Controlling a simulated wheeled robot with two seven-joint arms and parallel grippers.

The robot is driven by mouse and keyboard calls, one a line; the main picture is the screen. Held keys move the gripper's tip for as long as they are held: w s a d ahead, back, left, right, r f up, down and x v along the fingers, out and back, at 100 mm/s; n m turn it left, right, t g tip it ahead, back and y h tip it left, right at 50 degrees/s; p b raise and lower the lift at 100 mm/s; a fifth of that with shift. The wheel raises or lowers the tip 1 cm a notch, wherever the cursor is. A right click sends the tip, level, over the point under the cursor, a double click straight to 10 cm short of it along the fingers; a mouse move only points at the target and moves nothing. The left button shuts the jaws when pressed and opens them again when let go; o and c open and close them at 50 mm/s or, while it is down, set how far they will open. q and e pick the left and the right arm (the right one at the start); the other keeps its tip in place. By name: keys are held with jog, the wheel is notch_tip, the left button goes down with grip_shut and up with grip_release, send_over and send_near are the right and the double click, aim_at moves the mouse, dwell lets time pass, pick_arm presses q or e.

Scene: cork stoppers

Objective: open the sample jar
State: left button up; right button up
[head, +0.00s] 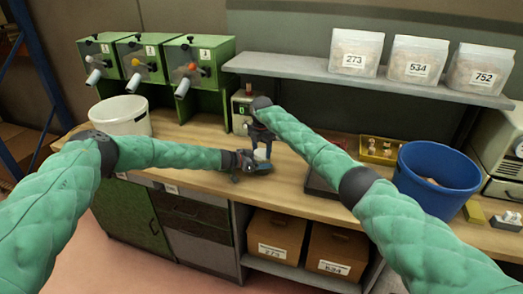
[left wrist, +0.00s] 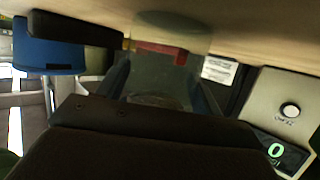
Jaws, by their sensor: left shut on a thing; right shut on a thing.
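The sample jar (head: 262,153), a small pale vessel, stands on the wooden bench near the middle of the head view, mostly hidden by my grippers. My left gripper (head: 249,163) reaches it from the left, low down, and is shut on it. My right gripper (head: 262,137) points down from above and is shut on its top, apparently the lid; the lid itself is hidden. In the left wrist view, the dark fingers of my left gripper (left wrist: 163,85) flank a translucent greyish body with a red band (left wrist: 160,52). I cannot see a gap between lid and jar.
A small device with a green display (head: 241,110) stands just behind the jar. A white bucket (head: 120,115) is at left below green dispensers (head: 205,60). A blue bin (head: 437,180) and a yellow tray (head: 380,150) are at right. A shelf with bags (head: 300,70) overhangs the back.

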jog(key=shift+n, duration=1.7)
jog(key=o, duration=1.1)
jog(key=shift+r, duration=0.1)
jog(key=shift+r, duration=2.2)
pick_arm(q)
jog(key=o, duration=2)
jog(key=shift+c, duration=0.2)
